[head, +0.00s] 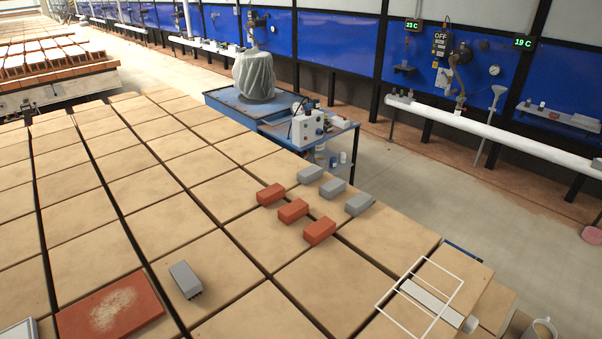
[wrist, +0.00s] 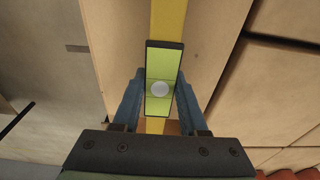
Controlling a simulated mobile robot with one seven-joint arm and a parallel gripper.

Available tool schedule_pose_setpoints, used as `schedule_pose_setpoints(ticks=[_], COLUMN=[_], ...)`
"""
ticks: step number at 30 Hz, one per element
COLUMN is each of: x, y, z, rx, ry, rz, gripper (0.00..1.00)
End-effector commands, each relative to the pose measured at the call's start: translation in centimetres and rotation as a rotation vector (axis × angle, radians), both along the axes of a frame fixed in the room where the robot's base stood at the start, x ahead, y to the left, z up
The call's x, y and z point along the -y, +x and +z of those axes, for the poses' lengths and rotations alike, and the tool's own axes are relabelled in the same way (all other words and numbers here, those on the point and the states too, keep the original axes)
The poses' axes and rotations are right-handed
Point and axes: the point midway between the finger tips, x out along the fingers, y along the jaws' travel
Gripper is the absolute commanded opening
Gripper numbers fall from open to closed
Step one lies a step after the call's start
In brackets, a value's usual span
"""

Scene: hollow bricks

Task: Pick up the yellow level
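The yellow level (wrist: 168,20) runs up and down the middle of the wrist view on a beige board. Its dark-framed green vial window (wrist: 164,60) with a pale round bubble lies between my fingers. My gripper (wrist: 160,80) is open, with one blue finger on each side of the level. A narrow gap shows at the left finger; the right finger looks very near the level's edge, and I cannot tell whether it touches. The level's lower end is hidden behind the gripper body. I make out neither level nor gripper in the head view.
Beige boards cover the table, with dark gaps between them. Red bricks (head: 293,210) and grey bricks (head: 333,188) stand mid-table. A lone grey brick (head: 185,279) stands near a red slab (head: 110,307). A white outline (head: 446,275) and a mug (head: 541,331) are at lower right.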

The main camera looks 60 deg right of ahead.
Motion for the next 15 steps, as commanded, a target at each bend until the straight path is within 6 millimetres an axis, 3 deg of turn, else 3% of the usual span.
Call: schedule_pose_setpoints(ticks=[1, 4, 5, 15], x=[0.01, 0.01, 0.01, 0.05], y=[0.00, 0.00, 0.00, 0.05], z=[0.02, 0.03, 0.03, 0.11], rx=[0.000, 0.000, 0.000, 0.001], ry=[0.000, 0.000, 0.000, -0.001], rz=[0.000, 0.000, 0.000, 0.000], gripper=[0.20, 0.02, 0.00, 0.00])
